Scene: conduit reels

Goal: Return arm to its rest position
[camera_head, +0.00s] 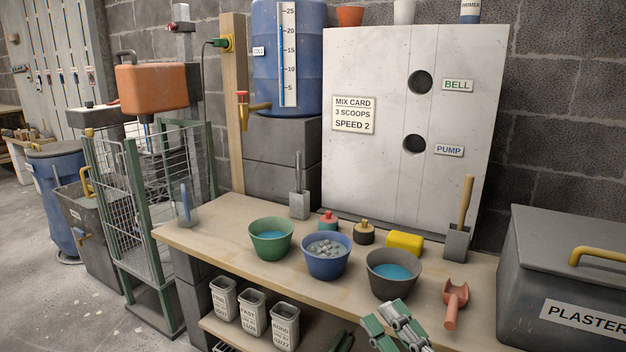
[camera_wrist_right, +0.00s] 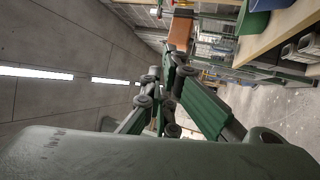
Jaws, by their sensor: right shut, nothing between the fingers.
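My right gripper (camera_head: 392,322), with green and grey fingers, shows at the bottom edge of the head view, in front of the bench and below the grey bowl. It is shut and empty. In the right wrist view its green fingers (camera_wrist_right: 168,75) come together in the middle, with nothing between them. No arm clearly comes in from the left in the head view. A small dark green part shows at the bottom edge left of my right gripper; I cannot tell what it is.
The wooden bench (camera_head: 205,228) holds a green bowl (camera_head: 270,250), a blue bowl (camera_head: 325,268), a grey bowl (camera_head: 393,290) and a red scoop (camera_head: 454,309) close to my right gripper. A grey plaster bin (camera_head: 540,250) stands at right. Floor at left is open.

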